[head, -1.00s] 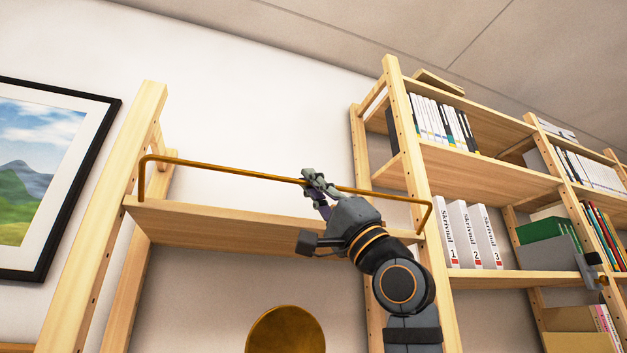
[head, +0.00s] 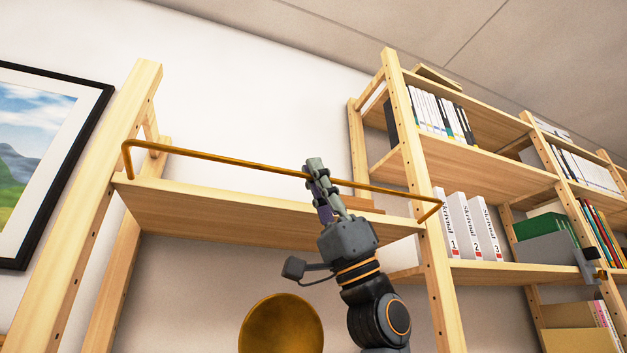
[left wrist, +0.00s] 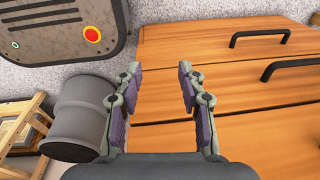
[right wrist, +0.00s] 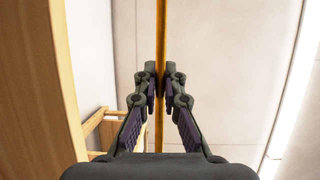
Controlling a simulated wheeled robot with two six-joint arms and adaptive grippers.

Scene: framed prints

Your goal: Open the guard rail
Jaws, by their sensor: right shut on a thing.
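The guard rail (head: 230,160) is a thin brass-coloured bar with bent ends. It runs along the front of an upper wooden shelf (head: 250,215) in the head view. My right gripper (head: 316,165) is shut on the rail a little right of its middle, reaching up from below. In the right wrist view the rail (right wrist: 160,40) runs upright between the closed fingertips (right wrist: 161,82). My left gripper (left wrist: 160,75) shows only in the left wrist view. It is open and empty, with its fingers apart.
A bookcase (head: 470,155) with books and binders stands at the right. A framed print (head: 45,150) hangs at the left. A round brass-coloured object (head: 282,325) is below the shelf. The left wrist view shows wooden drawers (left wrist: 240,70) and a grey barrel (left wrist: 78,115).

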